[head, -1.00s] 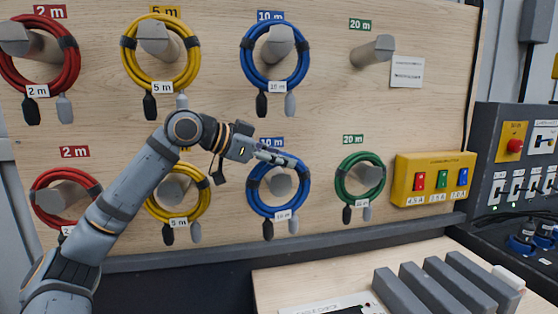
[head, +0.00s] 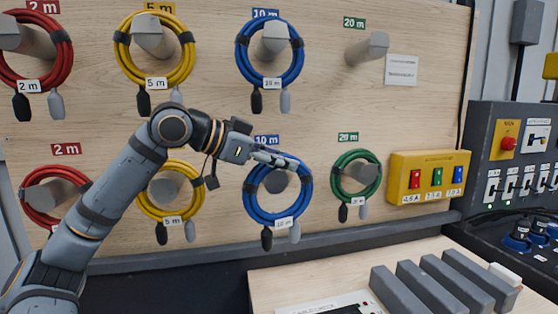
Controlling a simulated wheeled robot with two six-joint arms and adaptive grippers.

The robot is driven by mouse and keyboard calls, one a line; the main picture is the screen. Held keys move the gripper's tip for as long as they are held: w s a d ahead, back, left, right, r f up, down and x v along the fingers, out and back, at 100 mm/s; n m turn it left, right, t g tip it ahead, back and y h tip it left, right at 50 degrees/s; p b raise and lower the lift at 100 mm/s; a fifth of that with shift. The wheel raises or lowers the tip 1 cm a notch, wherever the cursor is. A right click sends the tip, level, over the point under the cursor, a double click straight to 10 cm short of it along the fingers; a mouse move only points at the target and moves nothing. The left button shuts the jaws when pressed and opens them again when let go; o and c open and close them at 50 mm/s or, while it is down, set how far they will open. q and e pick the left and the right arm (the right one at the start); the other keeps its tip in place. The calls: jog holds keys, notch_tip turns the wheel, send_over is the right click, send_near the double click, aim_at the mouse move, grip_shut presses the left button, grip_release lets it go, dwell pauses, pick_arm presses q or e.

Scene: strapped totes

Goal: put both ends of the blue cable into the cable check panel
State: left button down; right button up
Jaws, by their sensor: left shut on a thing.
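My left gripper (head: 283,161) is shut on the top of the lower blue cable coil (head: 307,190). This coil still surrounds its grey peg (head: 277,182) as seen from here. Its dark end plug (head: 267,238) and grey end plug (head: 294,231) hang below it. Another blue coil (head: 240,58) hangs on the peg above, with its ends hanging free. The cable check panel (head: 345,303) shows only in part at the bottom edge, on the wooden bench; its sockets are out of view. My right gripper is not in view.
Red (head: 30,205), yellow (head: 143,190) and green (head: 339,180) coils hang on nearby pegs. The upper right peg (head: 368,48) is empty. Several grey blocks (head: 398,292) stand on the bench (head: 290,278). A yellow switch box (head: 398,178) is right of the green coil.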

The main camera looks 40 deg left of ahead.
pick_arm(q)
jog(key=shift+s+d+r+b, duration=0.1)
jog(key=shift+s+d+b, duration=0.2)
jog(key=shift+s+d, duration=0.85)
jog(key=shift+w+d, duration=0.1)
